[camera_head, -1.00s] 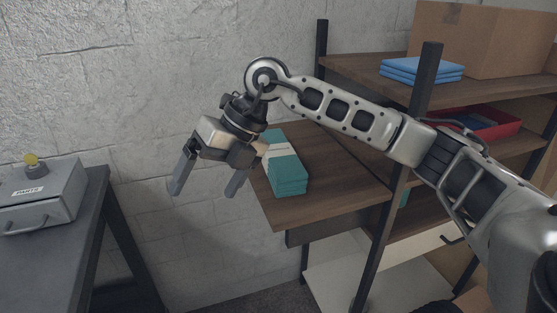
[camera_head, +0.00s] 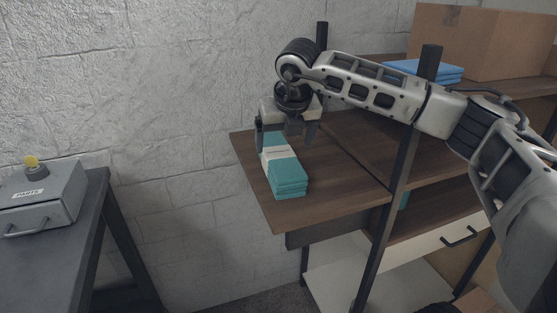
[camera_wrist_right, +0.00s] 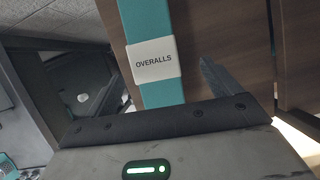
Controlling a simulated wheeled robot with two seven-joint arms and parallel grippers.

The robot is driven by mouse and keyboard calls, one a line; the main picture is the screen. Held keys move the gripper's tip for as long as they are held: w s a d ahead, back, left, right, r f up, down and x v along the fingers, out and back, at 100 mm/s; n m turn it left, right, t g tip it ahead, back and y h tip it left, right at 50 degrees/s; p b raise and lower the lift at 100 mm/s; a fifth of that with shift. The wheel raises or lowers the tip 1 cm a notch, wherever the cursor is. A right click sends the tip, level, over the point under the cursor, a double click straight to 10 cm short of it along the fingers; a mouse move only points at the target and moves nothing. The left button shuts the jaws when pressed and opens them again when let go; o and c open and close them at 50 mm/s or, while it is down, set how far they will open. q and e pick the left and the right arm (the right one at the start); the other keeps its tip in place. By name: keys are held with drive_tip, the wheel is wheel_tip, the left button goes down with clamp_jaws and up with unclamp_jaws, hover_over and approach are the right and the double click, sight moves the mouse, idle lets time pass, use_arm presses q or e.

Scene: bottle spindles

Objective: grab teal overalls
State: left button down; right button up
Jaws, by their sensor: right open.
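The teal overalls (camera_head: 288,176) are a folded stack with a white band, lying on the left end of a brown wooden shelf board. In the right wrist view the teal overalls (camera_wrist_right: 163,92) show their white label reading "OVERALLS". My right gripper (camera_head: 286,142) is open, fingers pointing down, at the far end of the stack. One finger is at the stack's left side and the other to its right. In the wrist view one dark finger shows right of the stack, apart from it. I cannot tell whether the left finger touches it. My left gripper is not in view.
The shelf board (camera_head: 340,190) has dark upright posts (camera_head: 395,190) to the right. Blue folded cloths (camera_head: 425,70) and a cardboard box (camera_head: 480,42) sit on the upper shelf. A grey parts box (camera_head: 42,198) stands on a table at left. Open space lies between table and shelf.

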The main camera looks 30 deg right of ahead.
sight(279, 152)
drive_tip(key=shift+w+a+p+x, duration=0.1)
drive_tip(key=shift+p+x, duration=0.05)
drive_tip(key=shift+x, duration=0.75)
drive_tip(key=shift+w+a+p+x, duration=0.1)
drive_tip(key=shift+x, duration=0.85)
drive_tip(key=shift+w+a+p+x, duration=0.1)
drive_tip(key=shift+a+p+x, duration=0.05)
drive_tip(key=shift+x, duration=0.75)
drive_tip(key=shift+r, duration=0.1)
drive_tip(key=c, duration=1.1)
drive_tip(key=shift+c, duration=0.5)
drive_tip(key=shift+r, duration=0.1)
